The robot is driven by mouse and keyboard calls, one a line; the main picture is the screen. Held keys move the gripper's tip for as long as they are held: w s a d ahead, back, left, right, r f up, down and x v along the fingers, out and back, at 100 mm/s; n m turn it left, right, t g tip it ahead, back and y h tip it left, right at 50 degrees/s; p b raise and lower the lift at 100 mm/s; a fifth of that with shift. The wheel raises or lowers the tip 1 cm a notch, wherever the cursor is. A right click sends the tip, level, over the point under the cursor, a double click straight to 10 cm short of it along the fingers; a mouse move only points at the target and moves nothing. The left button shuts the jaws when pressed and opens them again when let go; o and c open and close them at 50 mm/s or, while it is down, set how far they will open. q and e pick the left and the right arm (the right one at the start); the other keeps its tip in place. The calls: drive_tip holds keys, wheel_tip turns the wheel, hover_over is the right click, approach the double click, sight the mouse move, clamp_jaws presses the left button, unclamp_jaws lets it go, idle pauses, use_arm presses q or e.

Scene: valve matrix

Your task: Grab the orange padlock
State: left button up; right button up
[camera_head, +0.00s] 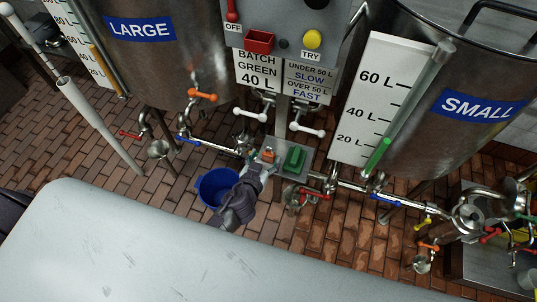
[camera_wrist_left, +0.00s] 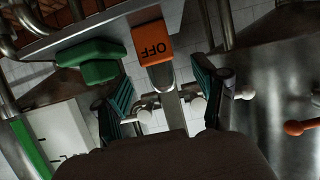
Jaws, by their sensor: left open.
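The orange padlock (camera_head: 268,155) is on the left part of a small grey shelf (camera_head: 287,173) between the two tanks. In the left wrist view the orange padlock (camera_wrist_left: 153,42) shows the word OFF. My left gripper (camera_head: 256,173) is at the shelf's front left edge, close to the orange padlock. In the wrist view its teal-padded fingers (camera_wrist_left: 162,82) are spread apart, one to each side below the padlock, with nothing held between them. The padlock lies in line with the gap, beyond the fingertips. My right gripper is not in view.
A blue bucket (camera_head: 209,190) is on the floor below my left gripper. White-handled valves (camera_head: 307,130) and pipes surround the shelf.

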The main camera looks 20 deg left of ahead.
sight(269, 154)
use_arm(q)
drive_tip(key=x, duration=0.2)
drive_tip(key=shift+w+f, duration=0.2)
drive_tip(key=shift+w, duration=0.1)
drive_tip(key=c, duration=1.3)
